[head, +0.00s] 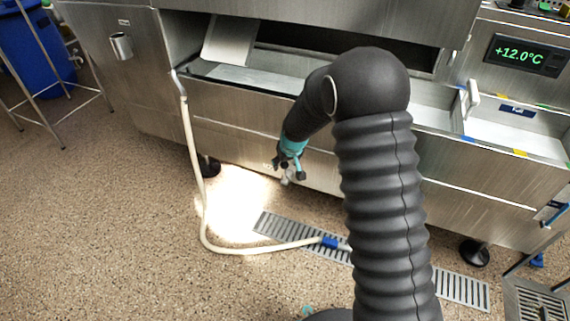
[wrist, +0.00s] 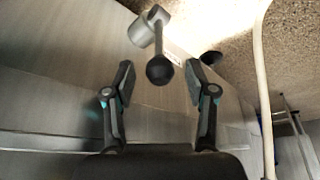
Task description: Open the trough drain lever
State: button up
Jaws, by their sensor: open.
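The drain lever shows in the wrist view as a black ball knob (wrist: 160,71) on a short stem from a grey metal valve body (wrist: 144,30). My gripper (wrist: 159,76) is open, with one finger on each side of the knob in the picture. A gap shows between the knob and each finger; I cannot tell the depth between them. In the head view my gripper (head: 288,167) points down at the lower front of the steel trough (head: 232,134). A small pale metal part (head: 286,181) shows by the fingertips, mostly hidden.
A cream hose (head: 196,165) hangs from the trough and runs across the floor to a blue end (head: 330,242) on a floor grate (head: 280,228). A black trough foot (head: 209,166) stands behind the hose.

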jog(key=shift+w+f, duration=0.1)
jog(key=shift+f, duration=0.1)
grip_shut()
